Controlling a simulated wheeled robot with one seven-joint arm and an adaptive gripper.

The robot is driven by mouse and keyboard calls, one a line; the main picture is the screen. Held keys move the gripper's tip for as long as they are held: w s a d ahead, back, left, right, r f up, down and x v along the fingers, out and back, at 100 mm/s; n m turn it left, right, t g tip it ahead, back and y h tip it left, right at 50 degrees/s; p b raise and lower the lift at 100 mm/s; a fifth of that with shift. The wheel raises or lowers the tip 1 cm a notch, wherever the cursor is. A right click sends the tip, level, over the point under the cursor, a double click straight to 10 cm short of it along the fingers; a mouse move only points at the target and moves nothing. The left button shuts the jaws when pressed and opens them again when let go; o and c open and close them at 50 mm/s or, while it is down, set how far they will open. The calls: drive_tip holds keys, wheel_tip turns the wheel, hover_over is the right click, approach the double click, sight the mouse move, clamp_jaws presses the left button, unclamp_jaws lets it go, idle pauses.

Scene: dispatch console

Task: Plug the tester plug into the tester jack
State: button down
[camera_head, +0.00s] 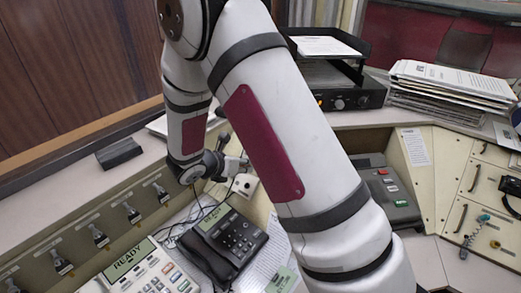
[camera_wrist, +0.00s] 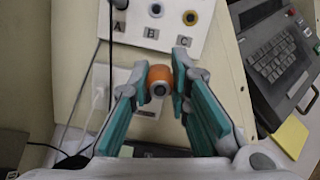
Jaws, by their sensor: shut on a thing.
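I cannot tell which socket is the tester jack. The plug's far end is hidden, and it looks apart from the panel. In the head view my arm hides most of the gripper.
A white wall plate (camera_wrist: 104,86) with pale plugs and cords lies below the panel. A keyboard unit (camera_wrist: 278,55) is at the right. The head view shows a desk phone (camera_head: 228,240), a READY console (camera_head: 135,262), a row of switches (camera_head: 98,236) and stacked papers (camera_head: 450,85).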

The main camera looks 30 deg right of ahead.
drive_tip(key=n+p, duration=0.1)
drive_tip(key=n, duration=0.1)
approach(247, 183)
drive_tip(key=shift+t, duration=0.3)
drive_tip(key=shift+b+x, duration=0.8)
drive_tip(key=shift+x, duration=1.6)
drive_tip(key=shift+w+d+f+b, duration=0.1)
drive_tip(key=shift+d+f+b, duration=0.6)
drive_tip(key=shift+d, duration=0.05)
idle(1.0)
drive_tip(key=c, duration=0.9)
unclamp_jaws()
drive_tip(key=shift+c, duration=0.2)
drive_tip(key=shift+a+r, duration=0.1)
drive_tip(key=s+a+r+p, duration=0.1)
drive_tip(key=a+r+p, duration=0.2)
drive_tip(key=a+r, duration=0.1)
drive_tip(key=shift+s+r, duration=0.4)
drive_tip(key=shift+r, duration=0.1)
drive_tip(key=shift+a, duration=0.1)
